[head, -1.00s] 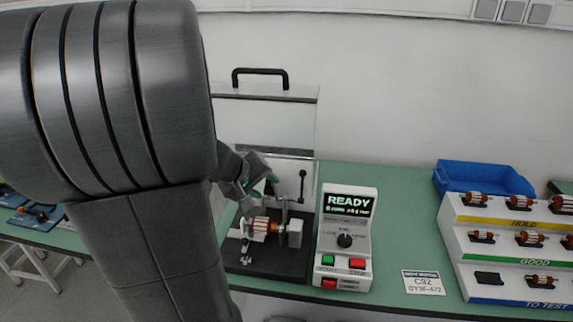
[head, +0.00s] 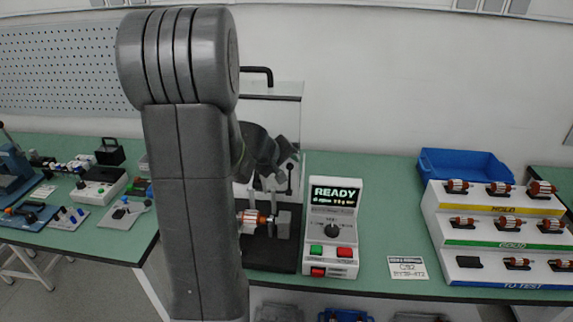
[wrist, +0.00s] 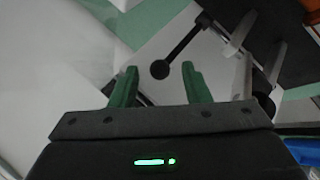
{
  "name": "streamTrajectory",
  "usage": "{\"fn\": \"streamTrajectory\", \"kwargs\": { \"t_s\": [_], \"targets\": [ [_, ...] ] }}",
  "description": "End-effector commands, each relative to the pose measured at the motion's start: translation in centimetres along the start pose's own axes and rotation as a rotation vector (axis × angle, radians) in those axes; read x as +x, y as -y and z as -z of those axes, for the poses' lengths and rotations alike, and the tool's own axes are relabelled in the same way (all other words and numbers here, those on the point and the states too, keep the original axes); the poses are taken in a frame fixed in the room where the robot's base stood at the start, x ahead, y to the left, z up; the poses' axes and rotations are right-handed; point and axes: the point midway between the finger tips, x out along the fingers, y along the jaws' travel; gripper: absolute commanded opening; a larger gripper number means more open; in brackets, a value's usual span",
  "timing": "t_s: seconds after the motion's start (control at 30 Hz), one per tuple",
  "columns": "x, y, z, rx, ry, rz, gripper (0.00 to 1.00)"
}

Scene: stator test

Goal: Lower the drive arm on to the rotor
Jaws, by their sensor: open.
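The rotor (head: 252,220), with copper windings, lies in the test rig on a black base (head: 270,259). In the wrist view an orange-red part of it shows at the upper right edge. A black lever with a round knob (wrist: 160,69), seemingly the drive arm, shows ahead of my fingers; in the head view the lever (head: 290,178) stands upright at the rig's back right. My gripper (wrist: 159,67) is open and empty, its green fingers to either side of the knob in the picture. I cannot tell the depth gap. In the head view my arm hides part of the rig.
A clear guard with a black handle (head: 257,72) stands behind the rig. The control box (head: 333,232) reads READY, to the rig's right. A label card (head: 408,268), a rotor rack (head: 495,235) and a blue bin (head: 463,165) stand further right.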

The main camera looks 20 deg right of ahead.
Motion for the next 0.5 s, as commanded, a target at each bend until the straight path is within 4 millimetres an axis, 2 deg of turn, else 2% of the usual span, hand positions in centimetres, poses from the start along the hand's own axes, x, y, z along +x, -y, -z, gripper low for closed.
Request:
{"fn": "streamTrajectory", "kwargs": {
  "t_s": [0.37, 0.5],
  "targets": [
    [0.5, -0.01, 0.02, 0.0, -0.001, 0.0, 0.43],
    [0.49, -0.01, 0.01, 0.0, -0.001, 0.0, 0.15]
  ]
}}
